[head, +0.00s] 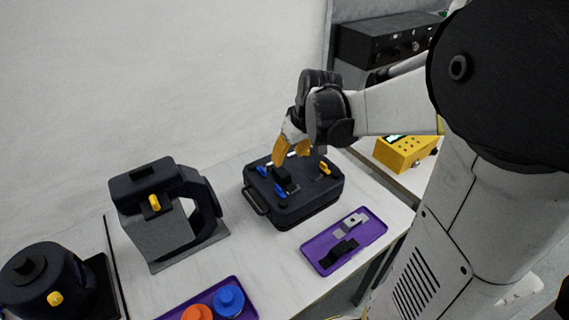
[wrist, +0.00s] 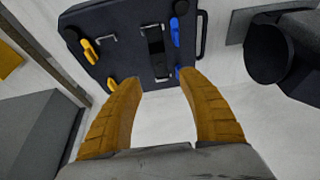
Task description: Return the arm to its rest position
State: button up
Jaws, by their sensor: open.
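My gripper (head: 291,152) has yellow-orange fingers and hangs over the far side of a dark case in the head view. In the wrist view its two fingers (wrist: 163,115) stand wide apart with nothing between them. The dark case (head: 306,208) lies on the white table, with a black handle, blue latches and a yellow latch on top. In the wrist view the case (wrist: 122,55) lies ahead of the fingertips. I cannot tell whether a fingertip touches it. My white arm reaches in from the right, bent at the wrist.
A purple tray (head: 370,230) holds a grey and a black piece. Another purple tray (head: 245,312) holds orange and blue knobs. A yellow box (head: 404,152) and a black unit (head: 385,40) stand behind.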

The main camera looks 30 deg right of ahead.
jog(key=s+a+r+t, duration=0.1)
jog(key=s+a+r, duration=0.1)
jog(key=s+a, duration=0.5)
jog(key=s+a+r+t, duration=0.1)
jog(key=s+a+r, duration=0.2)
jog(key=s+a, duration=0.4)
jog(key=shift+a+t, duration=0.4)
jog(key=shift+a, duration=0.45)
